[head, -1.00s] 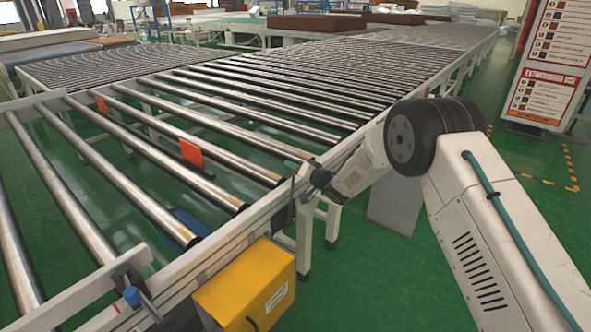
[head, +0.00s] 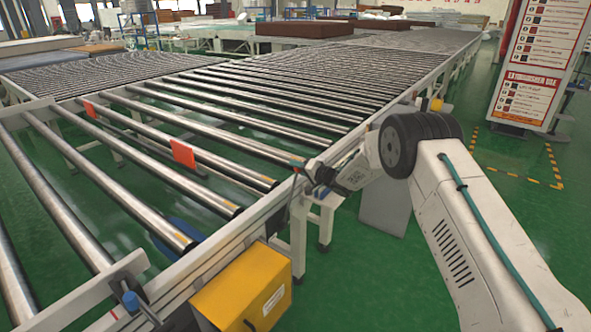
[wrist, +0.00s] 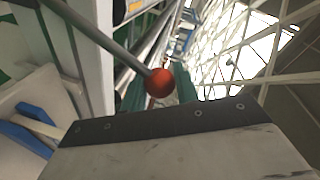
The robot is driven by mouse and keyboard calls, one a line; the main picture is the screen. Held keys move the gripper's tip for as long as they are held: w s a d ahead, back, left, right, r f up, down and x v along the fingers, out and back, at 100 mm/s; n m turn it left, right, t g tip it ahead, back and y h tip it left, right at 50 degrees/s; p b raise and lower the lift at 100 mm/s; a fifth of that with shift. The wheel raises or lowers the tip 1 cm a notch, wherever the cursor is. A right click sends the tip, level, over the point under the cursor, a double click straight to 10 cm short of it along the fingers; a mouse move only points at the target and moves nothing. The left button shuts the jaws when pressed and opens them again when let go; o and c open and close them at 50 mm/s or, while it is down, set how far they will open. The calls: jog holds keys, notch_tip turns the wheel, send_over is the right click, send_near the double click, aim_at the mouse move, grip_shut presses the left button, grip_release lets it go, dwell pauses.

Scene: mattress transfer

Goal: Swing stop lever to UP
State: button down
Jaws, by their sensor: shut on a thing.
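The stop lever shows in the wrist view as a grey rod ending in a red ball knob (wrist: 160,82). The rod comes in from the upper left. My gripper (wrist: 160,90) is shut on the lever at its knob, with teal fingers on either side. In the head view my gripper (head: 299,166) is at the near side rail of the roller conveyor (head: 225,250), and the lever there is small and mostly hidden by my gripper. Two orange-red plates, one nearer (head: 182,153) and one farther (head: 90,110), stand upright between the rollers.
A yellow box (head: 240,285) hangs on the rail's near side. Another lever with a blue knob (head: 130,299) is at the bottom left. A sign board (head: 533,70) stands at the right. Green floor (head: 350,285) in front of the conveyor is clear.

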jog(key=c, duration=1.1)
grip_release()
jog(key=shift+w+d+f, duration=0.1)
jog(key=shift+w+d, duration=0.1)
jog(key=shift+d, duration=0.15)
jog(key=shift+a, duration=0.2)
jog(key=v, duration=0.8)
jog(key=shift+f, duration=0.1)
